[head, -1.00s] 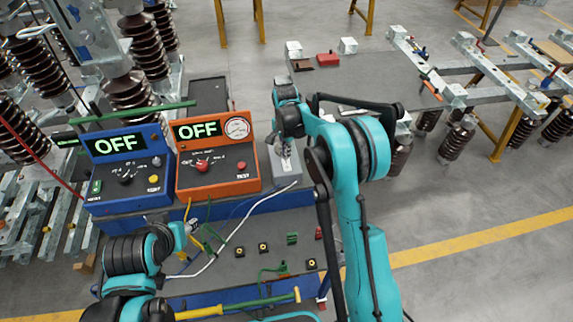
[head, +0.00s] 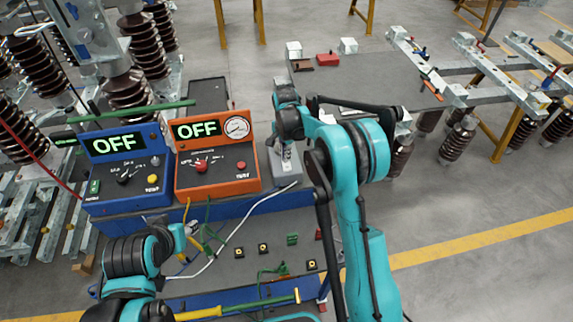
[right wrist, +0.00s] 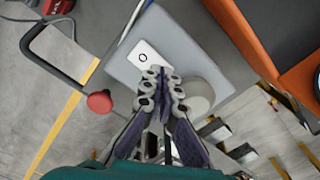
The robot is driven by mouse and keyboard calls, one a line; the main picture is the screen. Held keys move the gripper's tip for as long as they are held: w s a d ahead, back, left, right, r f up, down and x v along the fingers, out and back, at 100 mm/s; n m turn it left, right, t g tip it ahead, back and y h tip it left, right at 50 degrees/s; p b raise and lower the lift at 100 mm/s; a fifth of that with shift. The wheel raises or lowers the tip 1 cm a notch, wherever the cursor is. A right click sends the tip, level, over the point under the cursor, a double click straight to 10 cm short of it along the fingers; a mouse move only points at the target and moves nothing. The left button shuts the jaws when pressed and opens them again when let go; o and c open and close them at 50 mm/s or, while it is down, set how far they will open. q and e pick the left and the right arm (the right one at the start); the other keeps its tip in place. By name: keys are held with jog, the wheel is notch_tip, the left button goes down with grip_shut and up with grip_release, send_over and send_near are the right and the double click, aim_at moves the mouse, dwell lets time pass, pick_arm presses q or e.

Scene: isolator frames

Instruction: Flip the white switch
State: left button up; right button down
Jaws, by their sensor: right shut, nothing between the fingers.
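The white switch (right wrist: 144,56) is a pale rectangular piece with a dark ring mark, set in the top of a grey box (right wrist: 183,28) in the right wrist view. In the head view the grey box (head: 287,172) stands right of the orange unit, and my right gripper mostly hides the switch. My right gripper (right wrist: 160,72) is shut and empty. Its fingertips are over the near end of the switch; whether they touch it I cannot tell. It also shows in the head view (head: 286,158). My left gripper (head: 192,228) is low at left, its jaws too small to read.
A blue unit (head: 126,190) and an orange unit (head: 218,182), both displaying OFF, stand left of the grey box. A red knob (right wrist: 100,101) on a dark bar shows beside the box. Cables and small sockets (head: 263,248) lie on the panel in front.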

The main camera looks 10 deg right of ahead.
jog(key=shift+f, duration=0.25)
jog(key=shift+r, duration=0.15)
jog(key=shift+r+p, duration=1.6)
jog(key=shift+r, duration=1.85)
